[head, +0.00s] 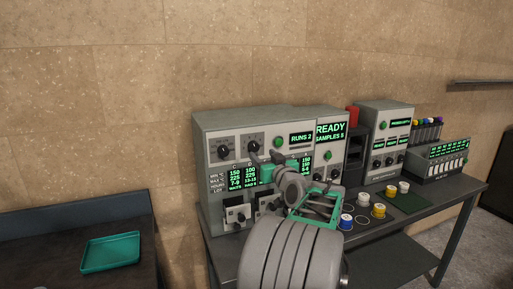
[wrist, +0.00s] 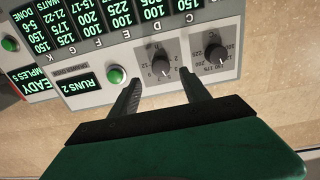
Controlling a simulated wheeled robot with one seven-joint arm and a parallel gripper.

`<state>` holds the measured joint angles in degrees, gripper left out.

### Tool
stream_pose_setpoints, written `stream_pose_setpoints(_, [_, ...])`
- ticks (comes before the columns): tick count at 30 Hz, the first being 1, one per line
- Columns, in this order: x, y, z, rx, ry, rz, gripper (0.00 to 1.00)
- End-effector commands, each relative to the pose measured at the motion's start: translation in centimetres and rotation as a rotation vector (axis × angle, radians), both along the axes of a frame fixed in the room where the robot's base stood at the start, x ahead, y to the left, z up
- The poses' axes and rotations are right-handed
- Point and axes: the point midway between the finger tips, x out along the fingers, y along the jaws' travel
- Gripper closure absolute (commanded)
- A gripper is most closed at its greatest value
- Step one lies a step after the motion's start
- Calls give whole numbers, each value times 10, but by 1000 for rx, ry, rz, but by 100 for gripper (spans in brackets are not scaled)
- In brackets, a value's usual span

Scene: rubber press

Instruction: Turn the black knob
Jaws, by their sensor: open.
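Two dark knobs sit on the grey machine's upper front panel, each with a printed dial. The left knob (head: 223,152) also shows in the wrist view (wrist: 215,53). The right knob (head: 253,147), beside a green button, also shows in the wrist view (wrist: 161,67). My gripper (head: 265,156) is at the panel, in front of the right knob. In the wrist view, which shows the panel upside down, its open fingers (wrist: 162,62) lie on either side of this knob, with a gap visible on both sides. Contact cannot be told.
The green button (wrist: 116,75) and RUNS 2 display (head: 301,138) are close to the fingers. A second machine (head: 331,125) with a READY screen stands to the right. White, yellow and blue capped pieces lie on the table. A teal tray (head: 110,252) is on a bench at left.

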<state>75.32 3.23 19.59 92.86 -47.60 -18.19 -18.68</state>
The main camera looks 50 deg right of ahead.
Motion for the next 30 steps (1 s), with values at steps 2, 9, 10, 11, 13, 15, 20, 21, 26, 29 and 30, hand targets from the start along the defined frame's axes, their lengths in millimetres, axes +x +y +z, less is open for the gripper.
stream_pose_setpoints(2, [16,-7,3,3,2,4,45])
stream_pose_setpoints(9, [49,-27,1,3,3,2,45])
stream_pose_setpoints(10, [51,-28,1,3,3,2,45])
stream_pose_setpoints(11, [52,-29,1,2,3,2,45])
stream_pose_setpoints(13, [54,-30,0,2,3,1,45])
stream_pose_setpoints(15, [54,-30,0,2,3,1,45])
stream_pose_setpoints(20, [53,-30,0,2,3,1,49])
stream_pose_setpoints(21, [53,-30,0,2,3,1,53])
stream_pose_setpoints(26, [53,-30,0,2,3,1,66])
stream_pose_setpoints(29, [53,-30,0,2,3,1,74])
stream_pose_setpoints(30, [53,-30,0,2,3,1,77])
